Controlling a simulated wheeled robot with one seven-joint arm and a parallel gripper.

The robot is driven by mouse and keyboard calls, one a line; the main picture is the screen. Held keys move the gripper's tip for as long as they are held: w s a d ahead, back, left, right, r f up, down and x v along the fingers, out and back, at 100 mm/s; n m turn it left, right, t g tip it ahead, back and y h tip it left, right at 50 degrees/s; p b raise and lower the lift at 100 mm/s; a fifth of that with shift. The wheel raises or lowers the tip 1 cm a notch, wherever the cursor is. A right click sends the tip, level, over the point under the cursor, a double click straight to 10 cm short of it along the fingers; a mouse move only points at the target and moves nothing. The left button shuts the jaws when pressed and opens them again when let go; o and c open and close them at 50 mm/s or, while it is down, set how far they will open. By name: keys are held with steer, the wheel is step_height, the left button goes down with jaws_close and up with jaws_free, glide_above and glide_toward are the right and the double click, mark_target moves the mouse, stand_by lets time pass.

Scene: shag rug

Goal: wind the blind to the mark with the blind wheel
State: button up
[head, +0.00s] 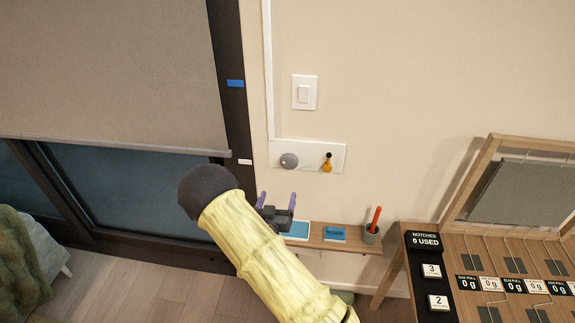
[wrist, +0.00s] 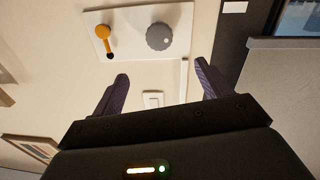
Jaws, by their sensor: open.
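The grey blind (head: 110,75) hangs over the window, its bottom bar (head: 125,146) a little above the white mark (head: 245,161) on the dark frame. A blue mark (head: 235,83) sits higher on that frame. The round grey blind wheel (head: 289,160) is on a white wall plate, beside an orange lever (head: 327,163). My gripper (head: 277,199) is open and empty, below the wheel in the head view and apart from it. In the wrist view, the wheel (wrist: 159,37) lies beyond the gap between my purple fingers (wrist: 162,88).
A light switch (head: 305,92) is above the plate. A narrow shelf (head: 340,243) below holds blue items and a pot (head: 371,234) with a red-orange stick. A wooden rack (head: 470,245) with weight labels stands at right.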

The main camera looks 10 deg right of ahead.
mark_target(288, 164)
steer(key=p+x, duration=0.5)
steer(key=x, duration=1.1)
steer(key=shift+w, duration=0.1)
steer(key=c, duration=1)
steer(key=shift+m+b, duration=0.4)
steer(key=shift+b, duration=0.15)
